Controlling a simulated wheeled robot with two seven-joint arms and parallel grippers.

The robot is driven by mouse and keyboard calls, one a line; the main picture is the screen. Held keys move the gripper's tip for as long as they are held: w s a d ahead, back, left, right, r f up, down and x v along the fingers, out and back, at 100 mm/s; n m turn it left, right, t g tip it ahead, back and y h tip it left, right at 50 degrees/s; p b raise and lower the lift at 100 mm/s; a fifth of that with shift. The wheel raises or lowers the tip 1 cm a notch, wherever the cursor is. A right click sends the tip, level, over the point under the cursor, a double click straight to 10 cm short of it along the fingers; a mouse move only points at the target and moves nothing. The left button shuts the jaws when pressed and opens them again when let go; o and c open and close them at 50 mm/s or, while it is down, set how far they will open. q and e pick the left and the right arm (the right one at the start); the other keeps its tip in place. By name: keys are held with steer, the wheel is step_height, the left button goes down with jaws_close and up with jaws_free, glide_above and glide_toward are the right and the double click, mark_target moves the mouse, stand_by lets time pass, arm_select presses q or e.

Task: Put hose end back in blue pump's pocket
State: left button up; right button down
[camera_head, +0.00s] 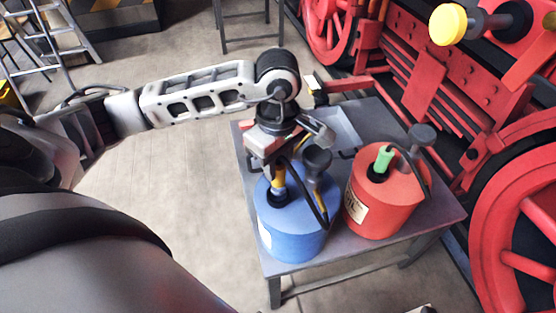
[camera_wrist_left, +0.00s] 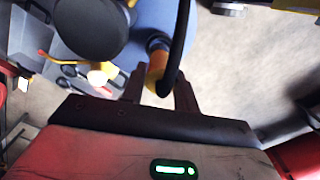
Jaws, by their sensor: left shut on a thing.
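The blue pump (camera_head: 292,238) stands upright on the grey table (camera_head: 350,255), with a dark knob (camera_head: 317,158) on top. My left gripper (camera_head: 277,170) is above its top, pointing down, shut on the yellow-orange hose end (camera_head: 279,183). The hose end is upright, its lower tip at the dark round pocket (camera_head: 277,197) on the pump's top; how deep it sits I cannot tell. In the left wrist view the hose end (camera_wrist_left: 156,68) shows between the fingers, the black hose (camera_wrist_left: 182,40) curving past it. My right gripper is not clearly in view.
A red pump (camera_head: 385,205) with a green hose end (camera_head: 383,158) stands close right of the blue pump. A shallow tray (camera_head: 343,128) lies behind. Red locomotive wheels (camera_head: 525,225) are at the right. The floor (camera_head: 175,180) left of the table is clear.

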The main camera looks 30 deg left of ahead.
arm_select(q)
steer(key=shift+f, duration=0.3)
arm_select(e)
steer(key=shift+f, duration=0.3)
arm_select(q)
steer(key=shift+f+b, duration=0.15)
steer(key=shift+b, duration=0.25)
steer(key=shift+f+b, duration=0.75)
steer(key=shift+b, duration=0.05)
steer(key=shift+f+b, duration=0.5)
steer(key=shift+b, duration=0.05)
arm_select(e)
steer(key=shift+a+f+t, duration=0.15)
steer(key=shift+f+t, duration=0.15)
steer(key=shift+f, duration=0.05)
arm_select(q)
steer(key=o, duration=1.2)
